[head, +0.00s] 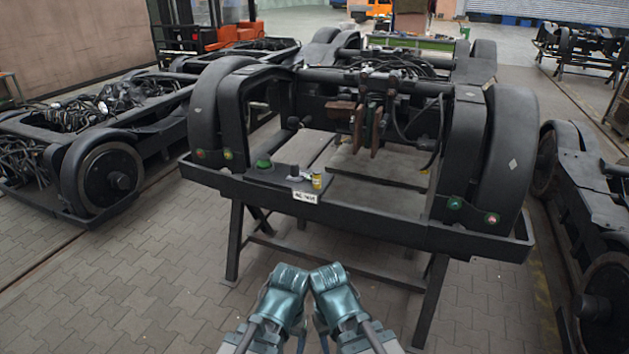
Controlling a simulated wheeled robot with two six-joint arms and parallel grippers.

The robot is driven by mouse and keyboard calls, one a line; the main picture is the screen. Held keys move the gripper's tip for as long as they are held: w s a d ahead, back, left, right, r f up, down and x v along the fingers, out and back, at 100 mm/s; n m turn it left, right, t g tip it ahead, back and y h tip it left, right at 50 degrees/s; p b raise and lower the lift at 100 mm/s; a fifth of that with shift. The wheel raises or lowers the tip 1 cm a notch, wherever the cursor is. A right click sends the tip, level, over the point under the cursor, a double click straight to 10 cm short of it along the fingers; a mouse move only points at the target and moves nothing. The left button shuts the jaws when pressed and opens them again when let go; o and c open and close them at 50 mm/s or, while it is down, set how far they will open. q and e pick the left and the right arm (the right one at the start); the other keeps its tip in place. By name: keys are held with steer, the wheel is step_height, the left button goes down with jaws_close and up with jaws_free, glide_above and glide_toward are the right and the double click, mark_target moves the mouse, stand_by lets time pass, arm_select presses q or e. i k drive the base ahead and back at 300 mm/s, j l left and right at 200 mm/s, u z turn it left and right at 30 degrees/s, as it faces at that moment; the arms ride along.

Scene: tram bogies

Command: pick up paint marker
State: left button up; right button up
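No thing in the head view is clearly the paint marker. A small yellow object (317,181) stands on the front left ledge of the bogie frame (360,215), beside a small grey piece (295,172); both are too small to identify for certain. My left gripper (289,279) and my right gripper (327,277) are close together at the bottom middle, in front of and below the ledge, apart from these objects. Their fingers cannot be made out, so I cannot tell open from shut.
A green knob-like part (263,163) and a white label (305,196) are near the small objects. The bogie rests on dark trestle legs (234,240). Other bogies stand left (110,170) and right (590,200). Paved floor (130,290) is clear at front left.

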mark_target(317, 173)
steer(key=i+l, duration=0.35)
steer(key=i, duration=0.2)
steer(key=i+l, duration=0.35)
steer(key=i, duration=0.15)
steer(key=i+l+z, duration=0.1)
steer(key=i+l, duration=0.25)
steer(key=i, duration=0.2)
